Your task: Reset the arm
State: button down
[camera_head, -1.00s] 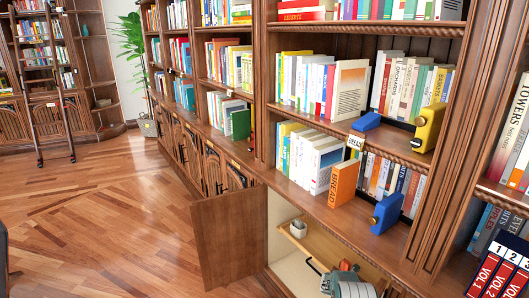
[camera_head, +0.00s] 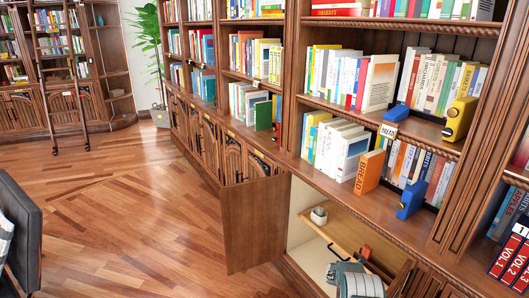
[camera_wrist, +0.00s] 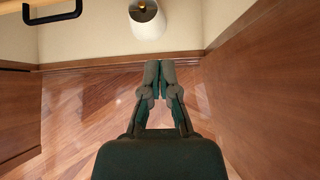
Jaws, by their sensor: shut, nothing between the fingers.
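My gripper (camera_wrist: 160,68) shows in the wrist view with its two dark green-grey fingers together at the tips and nothing between them. It points toward a pale ledge with a white cup (camera_wrist: 147,22) on it, and is apart from the cup. In the head view part of my grey arm shows at the bottom, in front of the open lower cabinet. The fingertips cannot be made out there. The white cup also shows inside that cabinet in the head view (camera_head: 318,215).
The open cabinet door (camera_head: 252,222) stands left of my arm. A black handle (camera_wrist: 45,14) is left of the cup. Wooden panels flank my gripper at left and right (camera_wrist: 275,85). Bookshelves line the right, with an orange book (camera_head: 369,172). A dark chair (camera_head: 18,225) is at left; floor between is clear.

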notch_tip(320, 180, up, 21)
jog(key=a+m, duration=0.2)
jog(key=m, duration=0.4)
jog(key=s+a+r+m+y, duration=0.1)
jog(key=s+r+m, duration=0.15)
jog(key=r, duration=0.35)
jog(key=s+a+r+m, duration=0.2)
jog(key=s+r, duration=0.1)
jog(key=r, duration=0.3)
jog(key=s+a+r+m+y, duration=0.1)
jog(key=s+r+m, duration=0.15)
jog(key=r, duration=0.35)
jog(key=s+a+r+m+y, duration=0.1)
jog(key=s+a+r+m, duration=0.2)
jog(key=s+r, duration=0.45)
jog(key=s+a+r+m+y, duration=0.1)
jog(key=s+a+r+m, duration=0.3)
jog(key=s, duration=0.7)
jog(key=s+a+m+y, duration=0.1)
jog(key=s+a+m, duration=0.1)
jog(key=s, duration=0.7)
jog(key=s+a+m+y, duration=0.2)
jog(key=s+a, duration=0.3)
jog(key=s, duration=0.5)
jog(key=shift+s+t+y, duration=0.2)
jog(key=shift+t+y, duration=0.1)
